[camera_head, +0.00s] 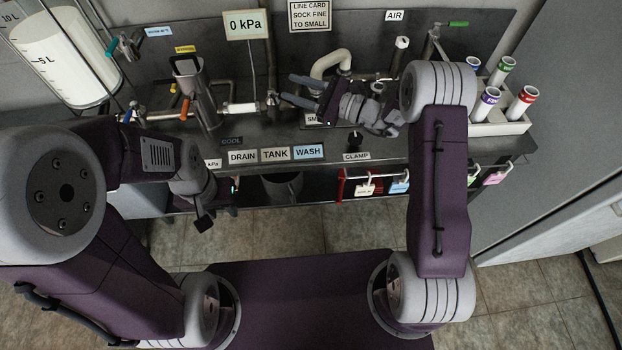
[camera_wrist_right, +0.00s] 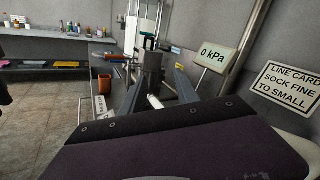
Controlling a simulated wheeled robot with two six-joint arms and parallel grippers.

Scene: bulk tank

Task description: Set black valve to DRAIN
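The DRAIN label (camera_head: 242,157), TANK label (camera_head: 275,155) and WASH label (camera_head: 308,151) stand in a row along the bench front. I cannot clearly pick out the black valve; a dark fitting (camera_head: 272,99) sits on the pipe behind the labels, just left of my right fingertips. My right gripper (camera_head: 287,88) is open and points left above the bench. Its two fingers also show spread in the right wrist view (camera_wrist_right: 158,90), with a white pipe section (camera_wrist_right: 155,102) visible between them. My left gripper (camera_head: 229,190) is low at the bench front edge; its fingers are mostly hidden.
A metal jug (camera_head: 197,90) stands behind the labels. A 0 kPa sign (camera_head: 246,24) rises at the back. A black knob (camera_head: 355,140) stands above the CLAMP label (camera_head: 356,157). A rack (camera_head: 497,127) with capped tubes is at right. Padlocks hang along the front.

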